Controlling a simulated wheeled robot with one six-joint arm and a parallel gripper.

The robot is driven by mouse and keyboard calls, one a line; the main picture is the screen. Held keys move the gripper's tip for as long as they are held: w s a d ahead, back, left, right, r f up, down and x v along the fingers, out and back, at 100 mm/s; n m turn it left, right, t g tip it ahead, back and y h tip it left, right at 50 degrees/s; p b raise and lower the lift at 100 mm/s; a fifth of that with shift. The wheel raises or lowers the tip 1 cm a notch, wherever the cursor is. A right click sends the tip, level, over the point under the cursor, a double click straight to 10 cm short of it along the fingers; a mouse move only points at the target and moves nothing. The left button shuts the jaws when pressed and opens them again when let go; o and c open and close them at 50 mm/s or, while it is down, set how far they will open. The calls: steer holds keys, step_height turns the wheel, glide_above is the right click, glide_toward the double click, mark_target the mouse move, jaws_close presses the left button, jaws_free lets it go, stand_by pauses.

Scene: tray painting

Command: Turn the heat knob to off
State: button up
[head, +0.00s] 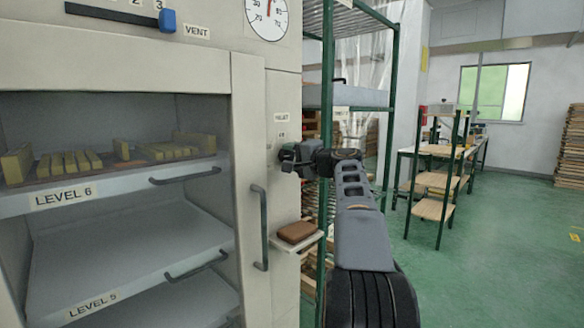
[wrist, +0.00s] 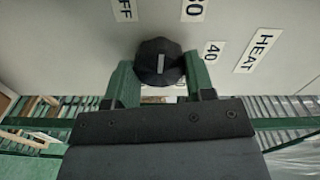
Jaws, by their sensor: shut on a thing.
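The heat knob (wrist: 158,62) is black and faceted, with a pale line on its face. In the wrist view the line runs straight up and down the picture. A label cut off to "FF" (wrist: 122,10) lies up and left of it. A "40" label (wrist: 213,51) and the "HEAT" label (wrist: 258,50) lie to its right. My gripper (wrist: 160,80) has one green finger on each side of the knob and is shut on it. In the head view my gripper (head: 291,158) is against the cabinet's front panel and hides the knob.
The drying cabinet (head: 247,130) fills the left, with shelves and a vertical door handle (head: 260,228). A small ledge with a brown block (head: 297,232) sits below my gripper. A green-framed rack (head: 327,60) stands close on the right. Green floor is clear farther right.

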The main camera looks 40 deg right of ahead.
steer(key=n+b, duration=0.2)
steer(key=n, duration=0.1)
steer(key=shift+f+n, duration=0.15)
steer(key=shift+n, duration=0.15)
steer(key=shift+n+b, duration=0.95)
steer(key=shift+n, duration=0.55)
steer(key=shift+r, duration=0.2)
steer(key=o, duration=0.9)
steer(key=s, duration=0.4)
steer(key=s+d, duration=0.1)
steer(key=s, duration=0.4)
steer(key=s+d, duration=0.1)
steer(key=s, duration=0.3)
steer(key=shift+s+d+b, duration=0.2)
steer(key=shift+s+b, duration=0.1)
steer(key=shift+b, duration=0.1)
steer(key=shift+w, duration=0.1)
